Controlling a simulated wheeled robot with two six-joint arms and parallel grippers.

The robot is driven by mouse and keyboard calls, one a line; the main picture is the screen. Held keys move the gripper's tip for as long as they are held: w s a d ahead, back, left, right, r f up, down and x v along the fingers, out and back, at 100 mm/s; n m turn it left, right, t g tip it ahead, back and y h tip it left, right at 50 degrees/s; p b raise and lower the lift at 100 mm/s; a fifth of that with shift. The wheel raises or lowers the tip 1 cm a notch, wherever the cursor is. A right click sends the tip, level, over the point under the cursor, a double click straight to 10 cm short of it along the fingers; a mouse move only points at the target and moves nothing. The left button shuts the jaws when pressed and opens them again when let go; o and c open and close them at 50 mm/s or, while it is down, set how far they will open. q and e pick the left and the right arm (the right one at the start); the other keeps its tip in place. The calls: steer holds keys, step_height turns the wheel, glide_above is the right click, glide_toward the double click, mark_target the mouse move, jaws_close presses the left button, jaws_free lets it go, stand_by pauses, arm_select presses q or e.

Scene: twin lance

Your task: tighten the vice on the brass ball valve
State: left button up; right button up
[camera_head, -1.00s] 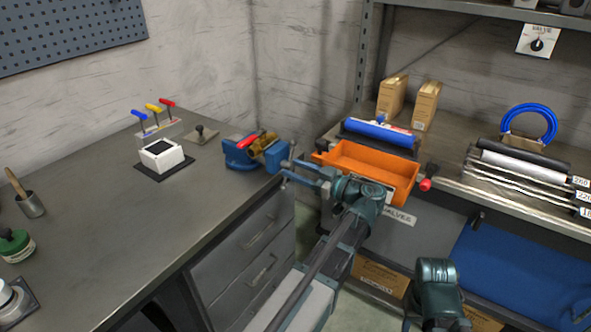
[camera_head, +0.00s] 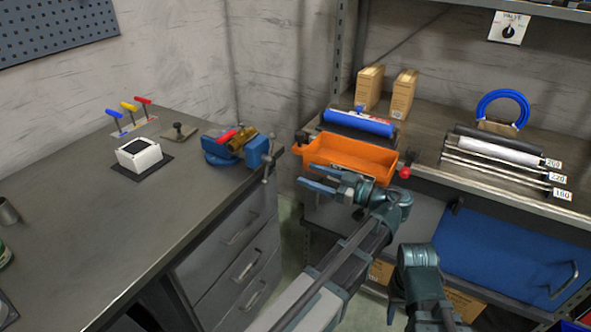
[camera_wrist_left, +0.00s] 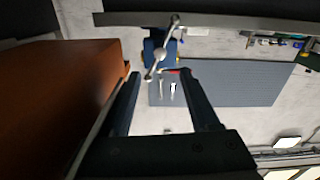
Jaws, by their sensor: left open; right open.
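The blue vice (camera_head: 257,153) stands at the right front corner of the left workbench. The brass ball valve (camera_head: 241,141) with its red lever (camera_head: 226,137) sits between the vice jaws. The vice's metal handle bar (camera_head: 268,162) hangs at its right side. My left gripper (camera_head: 314,180) is open and empty, right of the vice and in front of the orange tray. In the left wrist view the vice (camera_wrist_left: 153,55) and its slanted handle bar (camera_wrist_left: 162,50) appear beyond the open fingertips. My right arm shows at lower right, but its gripper is out of sight.
The orange tray (camera_head: 312,153) sits on the shelf edge close behind my left gripper, with a red knob (camera_head: 404,173) at its right. A white box (camera_head: 138,153) and coloured T-handles (camera_head: 128,106) stand on the workbench. The bench's middle is clear.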

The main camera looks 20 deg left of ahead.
arm_select(q)
steer(key=shift+s+d, duration=0.1)
steer(key=shift+d, duration=1.15)
steer(key=shift+c, duration=0.4)
